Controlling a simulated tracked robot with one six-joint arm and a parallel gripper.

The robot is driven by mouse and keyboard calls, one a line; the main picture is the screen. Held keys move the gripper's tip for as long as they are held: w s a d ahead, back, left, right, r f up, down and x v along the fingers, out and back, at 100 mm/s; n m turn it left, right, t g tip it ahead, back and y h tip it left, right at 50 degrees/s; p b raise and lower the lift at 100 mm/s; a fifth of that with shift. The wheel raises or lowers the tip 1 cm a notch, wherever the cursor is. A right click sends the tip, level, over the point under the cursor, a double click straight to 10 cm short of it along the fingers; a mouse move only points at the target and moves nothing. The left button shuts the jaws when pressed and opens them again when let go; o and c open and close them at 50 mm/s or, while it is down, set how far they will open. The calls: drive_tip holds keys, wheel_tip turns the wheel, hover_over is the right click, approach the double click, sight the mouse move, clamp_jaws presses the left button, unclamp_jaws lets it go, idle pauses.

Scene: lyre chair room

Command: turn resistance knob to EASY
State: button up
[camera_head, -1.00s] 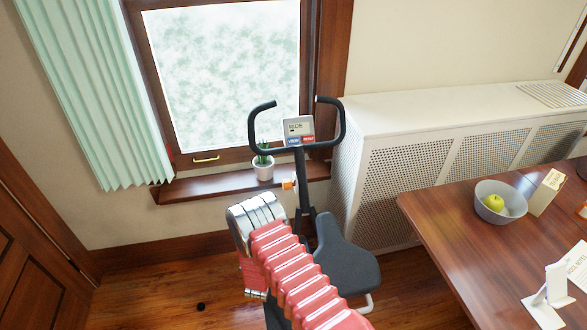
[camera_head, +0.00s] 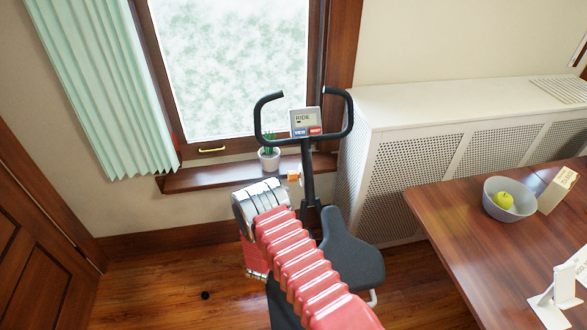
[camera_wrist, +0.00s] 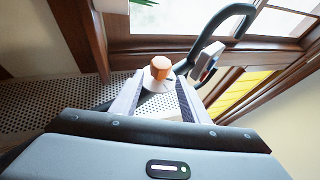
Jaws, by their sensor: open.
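The orange resistance knob (camera_head: 293,176) is on the post of the exercise bike (camera_head: 307,175), below the console (camera_head: 305,121). In the wrist view the knob (camera_wrist: 161,66) is an orange faceted cap on a pale round base. My gripper (camera_wrist: 158,92) is open, with one finger on each side of the knob's line and the knob at or just beyond the tips. I cannot tell whether they touch it. No EASY marking is legible. In the head view my gripper is hidden behind my red arm.
Black handlebars (camera_head: 349,112) curve around the console. A potted plant (camera_head: 268,158) stands on the windowsill left of the post. The bike seat (camera_head: 352,258) is close to my arm. A white radiator cover (camera_head: 400,180) and a wooden table (camera_head: 450,215) are to the right.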

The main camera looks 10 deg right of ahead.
sight(294, 176)
drive_tip(key=x, duration=1.3)
drive_tip(key=shift+w, duration=0.3)
drive_tip(key=shift+d+r, duration=0.1)
drive_tip(key=c, duration=0.7)
drive_tip(key=shift+a, duration=0.25)
drive_tip(key=shift+c, duration=0.3)
drive_tip(key=shift+d, duration=0.25)
